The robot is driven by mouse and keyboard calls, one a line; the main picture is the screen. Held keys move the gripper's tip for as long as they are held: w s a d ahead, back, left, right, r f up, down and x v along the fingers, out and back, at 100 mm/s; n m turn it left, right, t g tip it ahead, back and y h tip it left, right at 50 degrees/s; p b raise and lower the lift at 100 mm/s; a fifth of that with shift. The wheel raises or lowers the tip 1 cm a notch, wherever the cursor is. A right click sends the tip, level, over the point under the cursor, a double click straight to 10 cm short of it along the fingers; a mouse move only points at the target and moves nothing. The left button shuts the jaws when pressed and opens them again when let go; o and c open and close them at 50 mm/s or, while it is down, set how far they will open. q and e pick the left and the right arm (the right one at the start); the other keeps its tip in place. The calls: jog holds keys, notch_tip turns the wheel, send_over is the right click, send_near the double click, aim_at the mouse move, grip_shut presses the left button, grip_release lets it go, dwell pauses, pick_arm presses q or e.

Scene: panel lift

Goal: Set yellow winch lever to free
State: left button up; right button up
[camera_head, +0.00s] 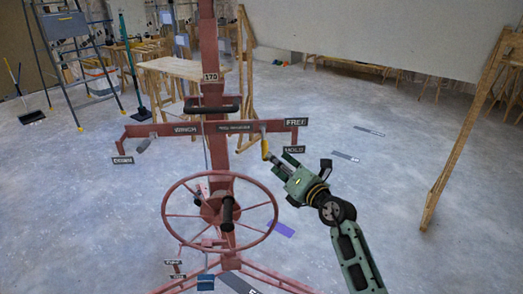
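The yellow winch lever (265,148) hangs almost straight down from the right part of the lift's red crossbar (210,128). The FREE plate (296,122) is at the crossbar's right end, up and right of the lever. The HOLD plate (294,149) is below it, level with the lever's yellow grip. My green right gripper (280,160) is just right of and below the lever's lower end. Its fingers look spread, with nothing seen between them; it appears apart from the lever, though contact is hard to judge. My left gripper is not in view.
The red spoked handwheel (168,203) is below the crossbar, left of my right arm. A grey lever (143,145) is at the crossbar's left, near the DOWN plate (122,160). A wooden trestle table (185,68) stands behind. Floor to the right is mostly clear.

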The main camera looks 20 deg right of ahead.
aim_at(265, 152)
jog(key=shift+b+x, duration=0.45)
jog(key=shift+x, duration=3.1)
jog(key=shift+f, duration=0.1)
jog(key=shift+c, duration=0.5)
grip_shut()
